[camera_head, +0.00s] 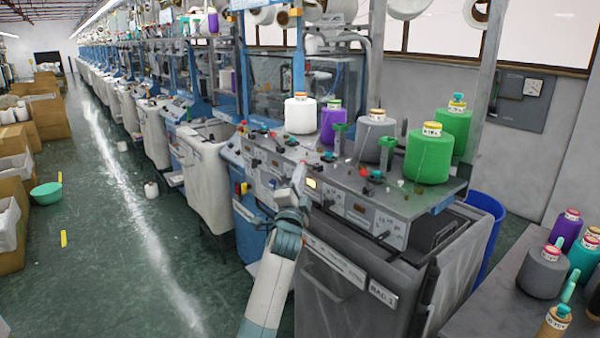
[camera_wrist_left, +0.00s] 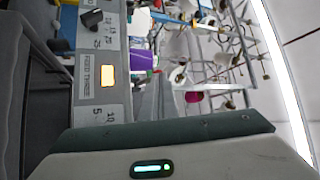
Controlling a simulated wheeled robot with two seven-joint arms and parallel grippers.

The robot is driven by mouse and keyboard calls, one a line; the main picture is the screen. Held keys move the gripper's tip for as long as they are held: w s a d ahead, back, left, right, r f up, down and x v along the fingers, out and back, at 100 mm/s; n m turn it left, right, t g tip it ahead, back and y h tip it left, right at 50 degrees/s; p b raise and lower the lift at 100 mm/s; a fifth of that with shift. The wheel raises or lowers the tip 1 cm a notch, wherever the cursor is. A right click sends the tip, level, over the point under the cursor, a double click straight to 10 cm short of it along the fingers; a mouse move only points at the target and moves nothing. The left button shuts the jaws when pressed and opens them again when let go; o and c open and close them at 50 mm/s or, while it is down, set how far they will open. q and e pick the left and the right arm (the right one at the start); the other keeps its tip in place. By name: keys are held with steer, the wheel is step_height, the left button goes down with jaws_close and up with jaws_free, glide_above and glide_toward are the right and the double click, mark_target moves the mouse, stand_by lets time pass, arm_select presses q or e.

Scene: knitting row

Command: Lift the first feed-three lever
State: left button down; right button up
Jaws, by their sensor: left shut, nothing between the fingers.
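The grey knitting machine's front panel (camera_head: 345,205) has a small lit orange window (camera_head: 311,183) and dark knobs or levers, one of them (camera_head: 328,203) just below the window. In the left wrist view the panel carries a label reading FEED THREE (camera_wrist_left: 87,74) beside the lit window (camera_wrist_left: 108,75). A dark block-like lever or knob (camera_wrist_left: 92,18) stands out near the top of that view; I cannot tell whether it is the first feed-three lever. My left gripper (camera_head: 299,178) is shut and empty, close in front of the panel's left end. My right gripper is not in view.
Yarn cones, white (camera_head: 300,116), purple (camera_head: 331,123) and green (camera_head: 429,156), stand on the machine top. A grey bin labelled BAG 1 (camera_head: 345,292) is below the panel. A side table (camera_head: 500,300) with cones is at right. The left aisle floor is mostly clear.

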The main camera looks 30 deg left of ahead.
arm_select(q)
steer(key=w+d+r+p, duration=0.1)
steer(key=w+r+p, duration=0.2)
steer(key=r, duration=0.3)
steer(key=shift+w+d+m+h, duration=0.25)
steer(key=shift+w+m+h, duration=0.05)
steer(key=shift+w+m, duration=0.1)
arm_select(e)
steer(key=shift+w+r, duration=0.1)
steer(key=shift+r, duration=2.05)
arm_select(q)
steer(key=shift+s+r, duration=0.1)
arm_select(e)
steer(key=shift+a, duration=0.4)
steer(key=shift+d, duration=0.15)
